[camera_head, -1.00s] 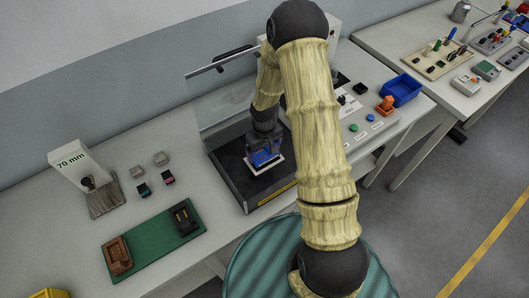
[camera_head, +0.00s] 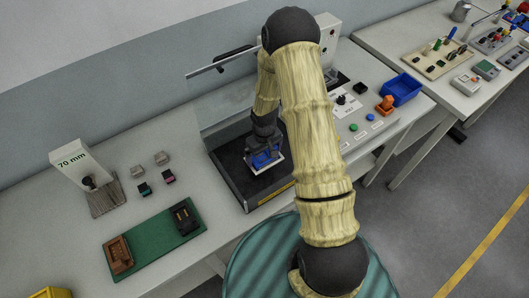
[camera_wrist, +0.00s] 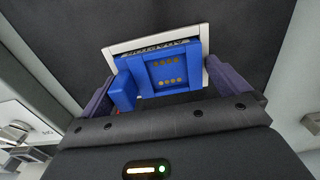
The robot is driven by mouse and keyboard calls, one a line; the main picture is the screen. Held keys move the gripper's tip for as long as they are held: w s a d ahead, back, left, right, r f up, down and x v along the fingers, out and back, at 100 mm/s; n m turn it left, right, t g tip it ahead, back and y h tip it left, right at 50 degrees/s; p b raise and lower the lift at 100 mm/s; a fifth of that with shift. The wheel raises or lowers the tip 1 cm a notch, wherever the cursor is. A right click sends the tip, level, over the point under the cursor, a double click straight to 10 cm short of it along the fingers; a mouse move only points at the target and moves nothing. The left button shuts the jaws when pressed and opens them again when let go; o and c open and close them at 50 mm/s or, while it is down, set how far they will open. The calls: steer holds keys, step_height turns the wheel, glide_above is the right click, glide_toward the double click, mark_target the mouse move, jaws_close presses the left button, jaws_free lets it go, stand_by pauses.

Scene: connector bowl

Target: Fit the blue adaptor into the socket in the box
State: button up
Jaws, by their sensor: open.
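The blue adaptor (camera_wrist: 165,72) shows gold contacts in the wrist view, with a smaller blue block at its left side. It sits against a white-rimmed box (camera_wrist: 110,49) and covers most of the opening, so the socket is hidden and I cannot tell how deep it sits. My gripper (camera_wrist: 163,88) is open, with one finger on each side of the adaptor. In the head view my gripper (camera_head: 265,146) is low over the blue adaptor (camera_head: 262,159) and partly hides it. The white box edge (camera_head: 270,170) shows below it.
The box lies on a dark tray (camera_head: 231,180) with a clear panel (camera_head: 221,107) behind. A green board (camera_head: 153,240) with two holders lies to the left. A control panel (camera_head: 367,131) with buttons and a blue bin (camera_head: 401,89) are to the right.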

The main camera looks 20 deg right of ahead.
mark_target(264, 157)
step_height(264, 157, up, 12)
steer(key=b, duration=0.2)
stand_by(0.4)
stand_by(0.4)
steer(key=s+r+m+t, duration=0.2)
steer(key=s+r+m, duration=0.1)
steer(key=s+r, duration=0.8)
steer(key=s, duration=0.3)
steer(key=shift+s+m+t, duration=0.15)
steer(key=shift+m+t, duration=0.15)
steer(key=shift+d, duration=0.1)
steer(key=shift+c, duration=0.2)
stand_by(0.3)
